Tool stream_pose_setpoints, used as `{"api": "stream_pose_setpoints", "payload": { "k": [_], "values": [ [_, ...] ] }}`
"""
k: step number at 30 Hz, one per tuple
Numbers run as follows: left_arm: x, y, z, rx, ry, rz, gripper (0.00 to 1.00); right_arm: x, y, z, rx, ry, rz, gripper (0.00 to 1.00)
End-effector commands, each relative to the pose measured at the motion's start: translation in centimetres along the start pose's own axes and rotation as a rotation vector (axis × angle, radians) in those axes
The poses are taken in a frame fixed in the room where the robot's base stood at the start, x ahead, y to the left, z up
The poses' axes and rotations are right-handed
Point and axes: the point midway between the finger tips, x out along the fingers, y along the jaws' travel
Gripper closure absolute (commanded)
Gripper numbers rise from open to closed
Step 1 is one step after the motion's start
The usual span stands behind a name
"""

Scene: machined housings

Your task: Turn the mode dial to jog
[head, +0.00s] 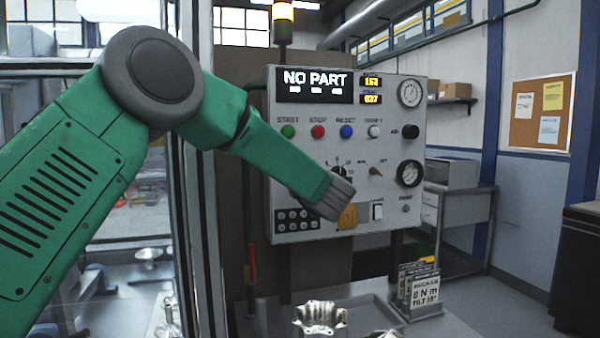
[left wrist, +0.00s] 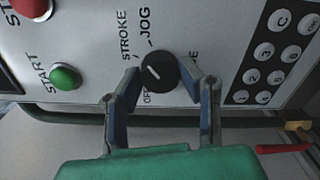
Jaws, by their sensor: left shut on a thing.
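The mode dial (left wrist: 160,72) is a round black knob with a white mark, seen in the left wrist view. Around it I read OFF, STROKE and JOG; another label is partly covered. The white mark sits on the dial's left part, slanting up-left toward the STROKE side, not clearly at JOG. My left gripper (left wrist: 163,77) has a finger on each side of the dial and is shut on it. In the head view my left arm hides the dial and fingers in front of the control panel (head: 390,140). My right gripper is not in view.
A green START button (left wrist: 65,77) and a keypad (left wrist: 275,55) flank the dial. The panel display (head: 314,84) reads NO PART. A machined housing (head: 320,318) sits below on a tray, beside a stand of printed cards (head: 420,290).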

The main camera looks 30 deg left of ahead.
Motion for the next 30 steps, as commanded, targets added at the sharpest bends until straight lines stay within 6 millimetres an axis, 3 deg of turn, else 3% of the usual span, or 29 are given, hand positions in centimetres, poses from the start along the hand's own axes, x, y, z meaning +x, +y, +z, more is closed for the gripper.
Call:
{"api": "stream_pose_setpoints", "payload": {
  "k": [12,30],
  "values": [
    [0.1,-0.5,-0.5,0.231,0.008,-0.010,0.96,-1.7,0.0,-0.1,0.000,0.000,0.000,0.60],
    [0.2,-0.4,-0.5,0.273,0.009,-0.008,0.96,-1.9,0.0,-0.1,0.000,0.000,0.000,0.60]
  ]
}}
